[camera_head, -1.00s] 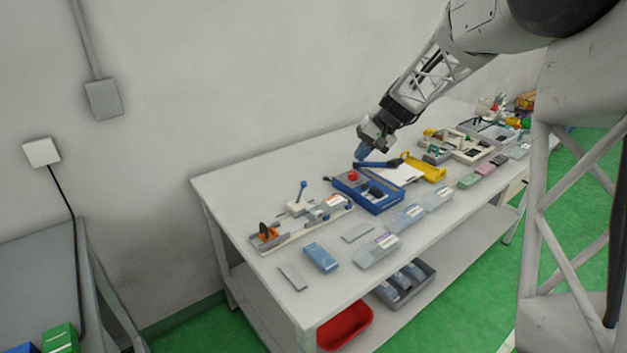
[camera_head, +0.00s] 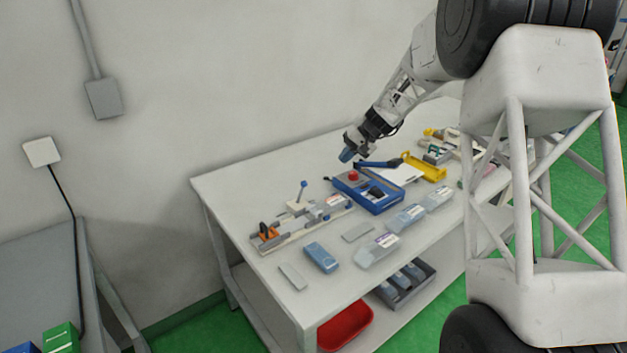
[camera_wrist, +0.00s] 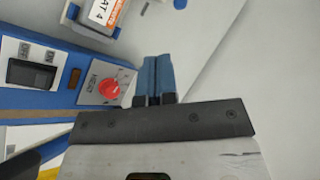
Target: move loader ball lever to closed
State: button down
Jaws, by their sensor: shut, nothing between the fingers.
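The loader (camera_head: 298,207) is a long, pale fixture at the left part of the table. A thin lever with a blue ball (camera_head: 304,184) stands up from its light block, tilted slightly right. My gripper (camera_head: 346,156) is shut and empty, with blue fingertips pointing down. It is above the table, to the right of and behind the ball lever, apart from it. In the wrist view my shut fingertips (camera_wrist: 156,74) show beside the blue machine. The ball lever is not identifiable in the wrist view.
A blue machine (camera_head: 381,205) with a red knob (camera_wrist: 109,88) lies just below my gripper, its blue arm (camera_head: 379,164) raised behind. A yellow fixture (camera_head: 425,168) is to its right. Clear packs (camera_head: 377,250) and a blue case (camera_head: 321,257) lie in front. The table's back left is clear.

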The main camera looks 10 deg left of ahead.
jog(key=shift+a+f, duration=0.1)
send_near(301, 193)
notch_tip(301, 193, down, 2)
jog(key=w+d, duration=0.1)
jog(key=w, duration=0.1)
jog(key=a, duration=0.2)
jog(key=s+a+f, duration=0.1)
jog(key=shift+a, duration=0.15)
dwell(0.4)
